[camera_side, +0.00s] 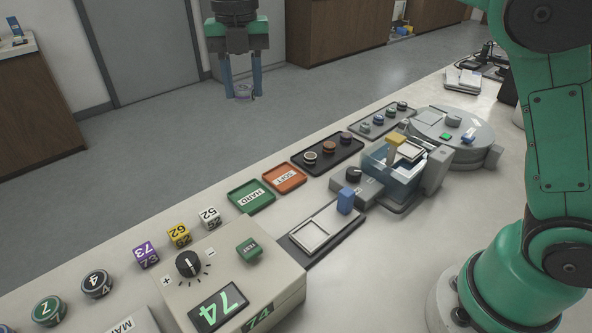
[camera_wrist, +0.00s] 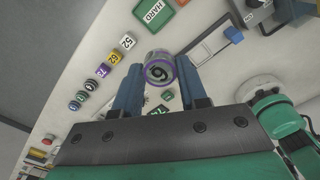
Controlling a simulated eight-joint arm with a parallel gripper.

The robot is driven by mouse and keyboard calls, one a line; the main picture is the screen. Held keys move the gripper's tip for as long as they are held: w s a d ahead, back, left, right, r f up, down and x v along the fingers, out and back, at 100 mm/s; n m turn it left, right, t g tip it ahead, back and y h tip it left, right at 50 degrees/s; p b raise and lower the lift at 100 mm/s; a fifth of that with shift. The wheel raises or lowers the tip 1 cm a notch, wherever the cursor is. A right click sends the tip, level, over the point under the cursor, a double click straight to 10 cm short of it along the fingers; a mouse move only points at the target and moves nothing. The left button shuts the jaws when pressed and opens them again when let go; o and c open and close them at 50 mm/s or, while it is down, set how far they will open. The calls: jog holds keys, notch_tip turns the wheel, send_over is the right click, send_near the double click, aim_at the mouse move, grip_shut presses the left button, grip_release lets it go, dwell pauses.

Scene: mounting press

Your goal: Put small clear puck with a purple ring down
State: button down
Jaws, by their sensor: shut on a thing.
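The small clear puck with a purple ring (camera_side: 243,91) is held between the fingertips of my gripper (camera_side: 242,88), high in the air at the back of the side view. In the wrist view the puck (camera_wrist: 159,71) sits between the two blue fingers of my gripper (camera_wrist: 158,76), and a dark digit shows on or through it. My gripper is shut on it. Nothing touches the puck from below in the side view. The green HARD tray (camera_side: 251,195) and the orange SOFT tray (camera_side: 285,179) lie on the bench and look empty.
A black tray (camera_side: 327,154) holds several pucks. A blue-grey vise-like device (camera_side: 394,170) and a round grey turntable (camera_side: 452,135) stand farther right.

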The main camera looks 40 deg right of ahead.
aim_at(251, 197)
jog(key=f, duration=0.7)
jog(key=w+f, duration=0.1)
jog(key=f, duration=0.6)
jog(key=w+f, duration=0.1)
jog(key=f, duration=0.6)
jog(key=shift+c, duration=2.4)
grip_release()
jog(key=shift+f, duration=0.1)
